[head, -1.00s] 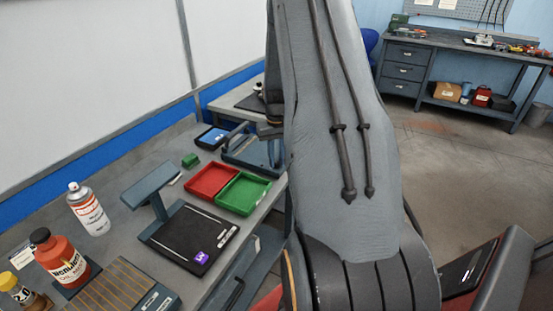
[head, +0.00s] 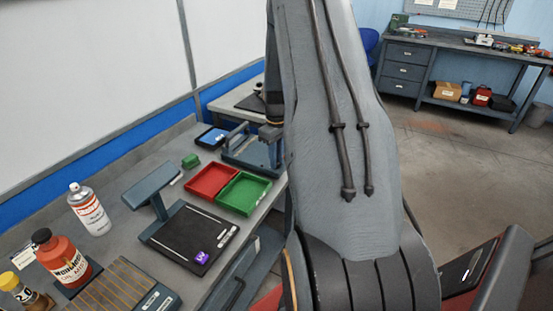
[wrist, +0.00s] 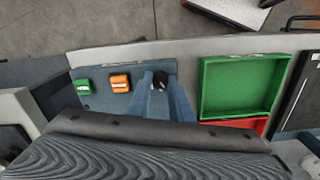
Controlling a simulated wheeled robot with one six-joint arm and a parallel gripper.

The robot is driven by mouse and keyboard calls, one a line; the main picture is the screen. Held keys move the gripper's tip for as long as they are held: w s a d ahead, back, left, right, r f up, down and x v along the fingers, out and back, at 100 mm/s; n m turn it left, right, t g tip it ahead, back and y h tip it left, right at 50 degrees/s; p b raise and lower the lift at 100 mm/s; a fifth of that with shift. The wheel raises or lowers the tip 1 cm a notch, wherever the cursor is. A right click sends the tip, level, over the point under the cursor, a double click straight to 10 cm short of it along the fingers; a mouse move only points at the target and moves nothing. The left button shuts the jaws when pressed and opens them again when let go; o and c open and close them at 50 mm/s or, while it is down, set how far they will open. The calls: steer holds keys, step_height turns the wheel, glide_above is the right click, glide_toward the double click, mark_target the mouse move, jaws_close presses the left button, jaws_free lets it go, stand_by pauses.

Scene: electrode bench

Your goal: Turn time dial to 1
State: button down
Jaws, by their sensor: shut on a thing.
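In the wrist view, a small black dial (wrist: 159,79) with a pale mark sits on a blue-grey panel (wrist: 101,104). The two blue-grey fingers of my gripper (wrist: 161,84) reach over the panel and are shut on the dial, one finger on each side. The numbers around the dial cannot be read. A green button (wrist: 83,87) and an orange button (wrist: 120,83) are left of it on the same panel. In the head view, the blue-grey bench device (head: 240,152) is partly hidden by my arm.
A green tray (head: 244,193) and a red tray (head: 212,181) stand beside the device. A black pad with a purple cube (head: 202,258), a spray can (head: 90,210) and a red bottle (head: 66,258) are nearer. Open floor lies to the right.

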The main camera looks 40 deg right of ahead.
steer(key=shift+r+n, duration=0.1)
steer(key=shift+n, duration=1.1)
steer(key=c, duration=1.6)
jaws_free()
steer(key=shift+r+b, duration=1)
steer(key=shift+r, duration=2.9)
